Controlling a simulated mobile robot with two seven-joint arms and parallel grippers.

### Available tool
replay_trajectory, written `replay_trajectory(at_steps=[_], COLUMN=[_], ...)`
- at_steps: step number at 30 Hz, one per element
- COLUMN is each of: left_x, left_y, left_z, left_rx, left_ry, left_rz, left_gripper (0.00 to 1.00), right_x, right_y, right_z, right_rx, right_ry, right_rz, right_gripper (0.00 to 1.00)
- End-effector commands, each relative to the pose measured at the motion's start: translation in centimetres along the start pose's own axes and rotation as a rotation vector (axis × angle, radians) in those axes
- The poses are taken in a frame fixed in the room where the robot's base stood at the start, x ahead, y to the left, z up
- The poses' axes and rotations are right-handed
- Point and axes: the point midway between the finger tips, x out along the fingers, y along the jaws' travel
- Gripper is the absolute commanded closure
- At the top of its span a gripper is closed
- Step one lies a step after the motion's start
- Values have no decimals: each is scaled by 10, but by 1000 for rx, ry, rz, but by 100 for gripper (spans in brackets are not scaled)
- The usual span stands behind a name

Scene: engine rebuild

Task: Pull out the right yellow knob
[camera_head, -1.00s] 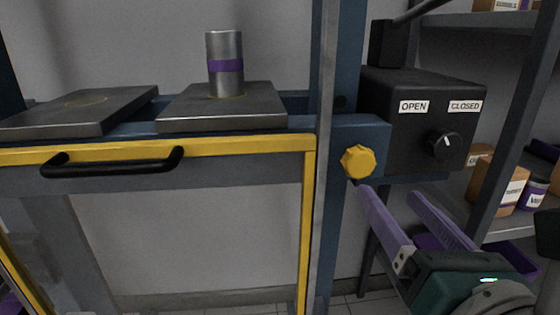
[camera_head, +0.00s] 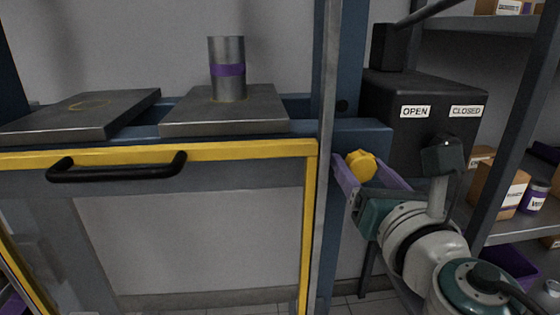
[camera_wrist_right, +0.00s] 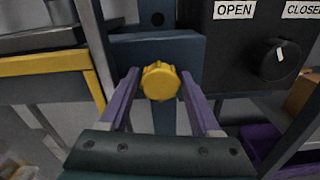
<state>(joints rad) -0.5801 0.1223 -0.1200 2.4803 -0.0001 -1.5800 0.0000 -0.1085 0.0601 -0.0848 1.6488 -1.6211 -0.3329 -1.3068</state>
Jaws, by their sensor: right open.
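The right yellow knob (camera_head: 361,164) is a lobed knob on the blue frame beam, just right of the yellow-edged guard. My right gripper (camera_head: 372,176) is open in front of it, its purple fingers on either side of the knob. In the right wrist view the knob (camera_wrist_right: 160,81) shows between the spread fingertips (camera_wrist_right: 160,84), with gaps on both sides. Contact with the knob is not visible. My left gripper is not in view.
A black control box (camera_head: 420,112) with OPEN and CLOSED labels stands right of the knob. A black handle (camera_head: 115,172) is on the yellow-edged guard (camera_head: 220,152). A metal cylinder (camera_head: 227,85) stands on a plate. Shelves with boxes (camera_head: 497,188) are at right.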

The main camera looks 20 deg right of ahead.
Motion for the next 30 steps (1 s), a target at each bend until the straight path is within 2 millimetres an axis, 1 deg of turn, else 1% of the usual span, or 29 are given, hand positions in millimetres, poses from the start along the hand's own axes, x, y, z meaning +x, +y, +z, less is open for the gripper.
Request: replay_trajectory(at_steps=[1, 2, 18, 30], left_x=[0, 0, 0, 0], left_y=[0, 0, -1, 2], left_z=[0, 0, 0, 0], left_rx=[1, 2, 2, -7], left_ry=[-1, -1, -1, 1], left_rz=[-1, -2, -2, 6], left_gripper=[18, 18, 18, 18], right_x=[0, 0, 0, 0], right_y=[0, 0, 0, 0], right_z=[0, 0, 0, 0], right_rx=[0, 0, 0, 0], right_ry=[0, 0, -1, -1], right_rz=[0, 0, 0, 0], right_gripper=[36, 39, 100, 100])
